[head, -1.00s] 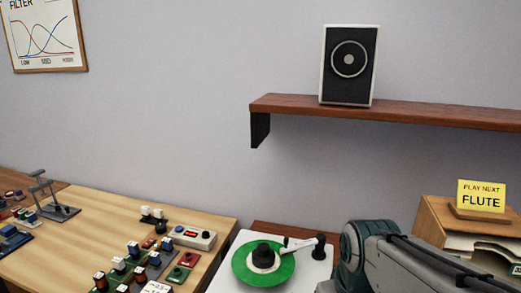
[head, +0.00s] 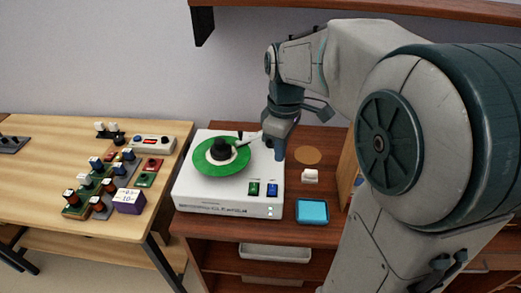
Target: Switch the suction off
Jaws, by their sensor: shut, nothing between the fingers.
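A white record machine (head: 205,197) stands on the brown cabinet in the head view. A green record (head: 207,165) lies on it with a black knob (head: 221,149) at its middle. A white arm (head: 248,140) reaches over the record's right side. Two small switches, one green (head: 254,189) and one blue (head: 271,190), sit near the machine's front right corner; their markings and positions are too small to read. My gripper (head: 279,156) is shut and empty, pointing down over the machine's back right corner, behind the switches. It hides the arm's pivot. I cannot tell whether it touches anything.
Right of the machine, the cabinet top holds a small white block (head: 310,176), a blue square pad (head: 312,211) and a round tan disc (head: 307,155). A wooden table (head: 45,160) with several electronic parts stands left. A shelf (head: 330,8) hangs above.

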